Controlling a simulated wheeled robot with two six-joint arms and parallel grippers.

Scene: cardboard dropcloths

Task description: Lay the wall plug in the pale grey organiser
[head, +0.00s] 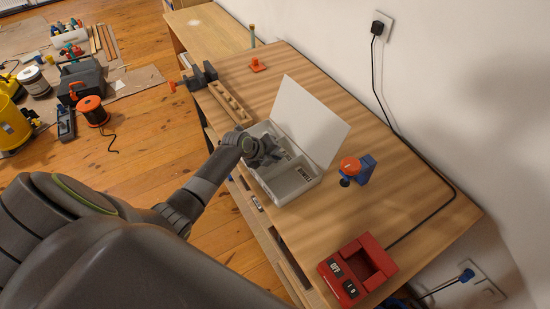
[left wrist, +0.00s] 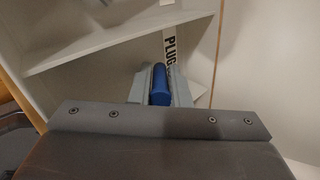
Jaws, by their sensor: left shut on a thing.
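The pale grey organiser (head: 276,192) stands open on the workbench, its lid (head: 310,120) raised on the right. Its compartments have labels, and one label (left wrist: 169,42) in the left wrist view reads "PLUG". My left gripper (head: 268,158) is over the organiser. In the left wrist view the left gripper (left wrist: 160,88) is shut on a blue wall plug (left wrist: 160,84), in front of the organiser's inner walls. The plug is hidden in the head view. I cannot tell whether it touches the organiser floor. My right gripper is not in view.
An orange-topped blue item (head: 356,170) stands right of the organiser. A red box (head: 357,270) with a black cable is at the near right. A wooden holder (head: 231,103) and a vise (head: 199,76) are at the left edge. Tools lie on the floor.

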